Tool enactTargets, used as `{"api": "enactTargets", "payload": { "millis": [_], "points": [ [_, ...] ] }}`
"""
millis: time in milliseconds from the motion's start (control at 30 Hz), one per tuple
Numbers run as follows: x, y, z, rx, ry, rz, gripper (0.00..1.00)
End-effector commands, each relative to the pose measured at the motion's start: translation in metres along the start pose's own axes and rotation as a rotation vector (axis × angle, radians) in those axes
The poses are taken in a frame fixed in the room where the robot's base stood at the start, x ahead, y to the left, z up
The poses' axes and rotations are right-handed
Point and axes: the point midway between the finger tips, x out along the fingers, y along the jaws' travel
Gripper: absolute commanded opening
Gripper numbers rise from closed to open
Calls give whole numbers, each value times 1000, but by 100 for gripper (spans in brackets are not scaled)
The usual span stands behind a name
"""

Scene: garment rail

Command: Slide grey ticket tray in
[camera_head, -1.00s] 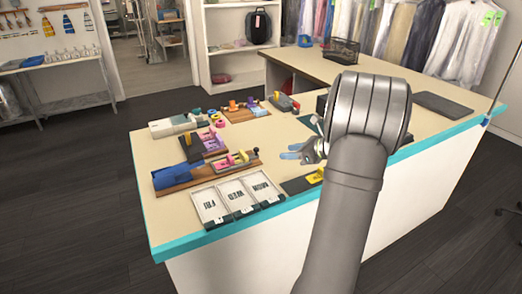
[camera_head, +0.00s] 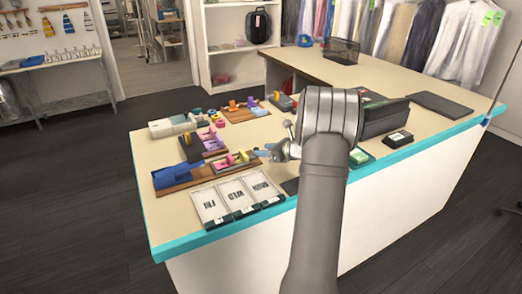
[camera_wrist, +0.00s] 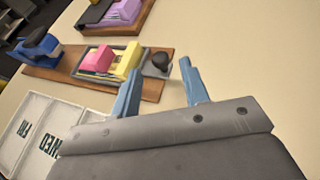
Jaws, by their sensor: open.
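The grey ticket tray (camera_head: 226,167) lies on a brown wooden board and holds pink and yellow pieces. It also shows in the wrist view (camera_wrist: 90,71). A dark knob (camera_wrist: 161,62) is at its right end. A blue housing (camera_head: 192,175) stands at the board's left end, with the tray partly out to its right; it also shows in the wrist view (camera_wrist: 40,46). My gripper (camera_head: 268,153) is open, its blue fingers near the board's right end. In the wrist view the knob appears between the fingertips (camera_wrist: 160,76); contact cannot be told.
White day panels (camera_head: 238,197) lie in front of the board at the counter's edge. A purple tray with a dark housing (camera_head: 193,147) sits behind it. Further coloured sets and a dark box (camera_head: 384,119) stand on the counter. The counter around the knob is clear.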

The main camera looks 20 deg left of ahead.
Motion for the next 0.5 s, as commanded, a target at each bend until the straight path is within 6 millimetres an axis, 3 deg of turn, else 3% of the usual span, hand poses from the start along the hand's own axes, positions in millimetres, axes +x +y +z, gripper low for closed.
{"api": "enactTargets", "payload": {
  "millis": [200,500],
  "points": [
    [24,0,0,-1,0,1,41],
    [27,0,0,0,0,-1,41]
  ]
}}
